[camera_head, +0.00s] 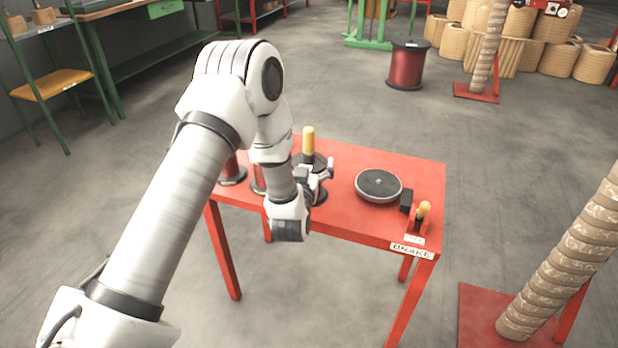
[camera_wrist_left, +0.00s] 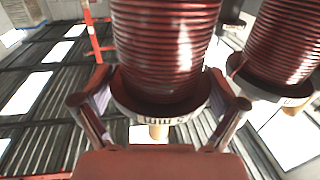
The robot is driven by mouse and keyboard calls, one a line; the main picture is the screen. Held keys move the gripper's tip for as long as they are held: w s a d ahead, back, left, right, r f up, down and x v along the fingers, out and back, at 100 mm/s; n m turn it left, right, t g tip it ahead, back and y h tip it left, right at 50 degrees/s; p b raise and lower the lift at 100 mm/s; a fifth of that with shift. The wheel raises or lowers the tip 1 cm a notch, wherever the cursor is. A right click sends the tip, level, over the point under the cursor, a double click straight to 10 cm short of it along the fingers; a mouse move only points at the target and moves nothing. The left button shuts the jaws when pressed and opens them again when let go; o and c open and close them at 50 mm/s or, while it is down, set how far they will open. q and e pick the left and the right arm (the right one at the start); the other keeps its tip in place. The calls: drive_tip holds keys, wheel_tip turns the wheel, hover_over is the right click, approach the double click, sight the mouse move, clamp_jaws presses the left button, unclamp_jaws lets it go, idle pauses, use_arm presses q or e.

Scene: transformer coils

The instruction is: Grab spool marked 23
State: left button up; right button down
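Several spools of red wire stand on the red table. One spool (camera_head: 320,196), beneath an upright yellow handle (camera_head: 308,141), is partly hidden by my left gripper (camera_head: 316,178). The flange lettering is not legible, so I cannot read a 23. The left gripper's fingers (camera_wrist_left: 160,95) are apart, one on each side of this flange. A second spool (camera_wrist_left: 280,45) stands beside it. My right gripper is not in view.
A dark round turntable (camera_head: 379,185) and a yellow-knobbed lever (camera_head: 423,211) occupy the right of the table (camera_head: 345,218). A rope-wrapped post (camera_head: 560,265) stands at the right. Another spool (camera_head: 231,172) stands by my arm. The floor in front is clear.

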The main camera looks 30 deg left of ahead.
use_arm(q)
drive_tip(key=c, duration=0.8)
